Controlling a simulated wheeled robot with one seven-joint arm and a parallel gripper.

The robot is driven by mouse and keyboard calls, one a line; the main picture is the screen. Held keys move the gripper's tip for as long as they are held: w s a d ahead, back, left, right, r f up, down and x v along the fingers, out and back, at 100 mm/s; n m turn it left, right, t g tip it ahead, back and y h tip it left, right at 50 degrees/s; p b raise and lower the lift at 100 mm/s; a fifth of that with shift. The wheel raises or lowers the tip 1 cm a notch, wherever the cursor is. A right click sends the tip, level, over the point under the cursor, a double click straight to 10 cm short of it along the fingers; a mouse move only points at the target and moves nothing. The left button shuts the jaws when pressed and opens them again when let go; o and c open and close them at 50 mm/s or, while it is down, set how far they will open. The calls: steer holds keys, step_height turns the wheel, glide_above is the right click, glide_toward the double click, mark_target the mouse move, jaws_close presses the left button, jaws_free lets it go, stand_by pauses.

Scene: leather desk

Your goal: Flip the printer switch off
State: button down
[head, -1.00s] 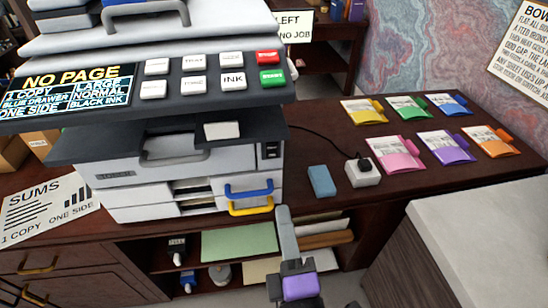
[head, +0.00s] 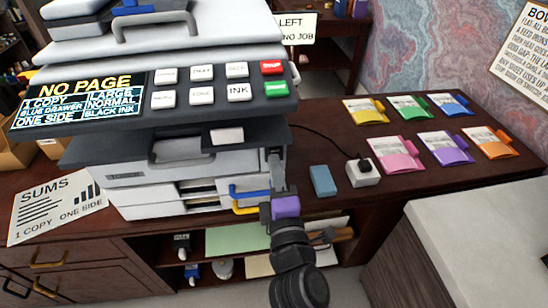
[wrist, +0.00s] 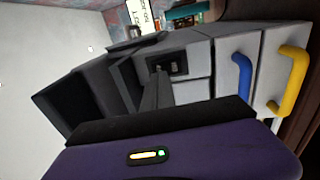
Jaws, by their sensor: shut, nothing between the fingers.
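The printer (head: 122,180) is a white and dark grey machine on the desk, with a tilted button panel reading NO PAGE. In the wrist view, a dark switch plate (wrist: 176,66) with small grey parts is set in the printer's front (wrist: 200,62). My gripper (head: 275,156) is shut and empty, reaching up to the right end of the printer's front. Its fingertips (wrist: 159,74) are at or just in front of the plate; contact cannot be told. In the head view the gripper hides most of the plate. The switch's position is too small to read.
A blue handle (head: 248,194) and a yellow handle (head: 245,210) stick out below the plate, close beside my gripper. A blue block (head: 322,181) and a white box with a black plug (head: 363,179) lie right. Coloured folders (head: 397,154) lie farther right.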

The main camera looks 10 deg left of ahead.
steer(key=shift+w+a, duration=0.25)
steer(key=shift+w, duration=0.4)
steer(key=shift+r, duration=0.1)
steer(key=shift+w+r, duration=0.15)
steer(key=shift+w, duration=0.05)
steer(key=shift+s, duration=0.15)
